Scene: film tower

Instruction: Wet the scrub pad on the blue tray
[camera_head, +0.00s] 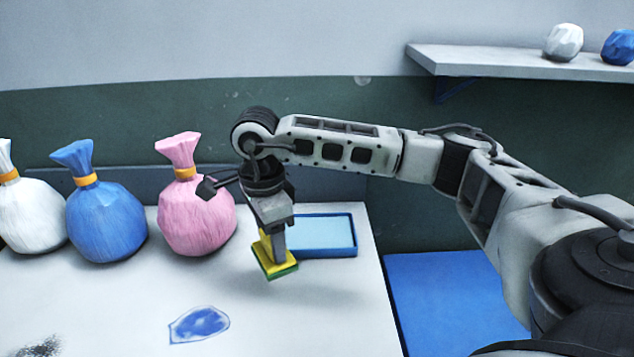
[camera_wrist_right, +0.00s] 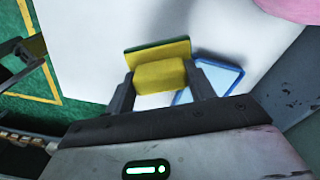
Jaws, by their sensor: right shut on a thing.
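My right gripper (camera_head: 272,232) is shut on the yellow and green scrub pad (camera_head: 275,264), with the green face down. It holds the pad above the white table, just left of and in front of the blue tray. The pad also shows between the fingers in the right wrist view (camera_wrist_right: 160,72). The blue tray (camera_head: 318,254) has a blue rim and a pale blue inside, and sits at the table's back right. The gripper hides its left end. In the right wrist view the tray (camera_wrist_right: 235,80) is partly behind a finger. My left gripper is not in view.
White, blue and pink tied bags (camera_head: 196,225) stand along the table's back left. A blue stain (camera_head: 199,324) and dark specks (camera_head: 40,347) mark the white table (camera_head: 300,320). A blue mat (camera_head: 445,300) lies right of it. A wall shelf (camera_head: 490,60) holds two lumps.

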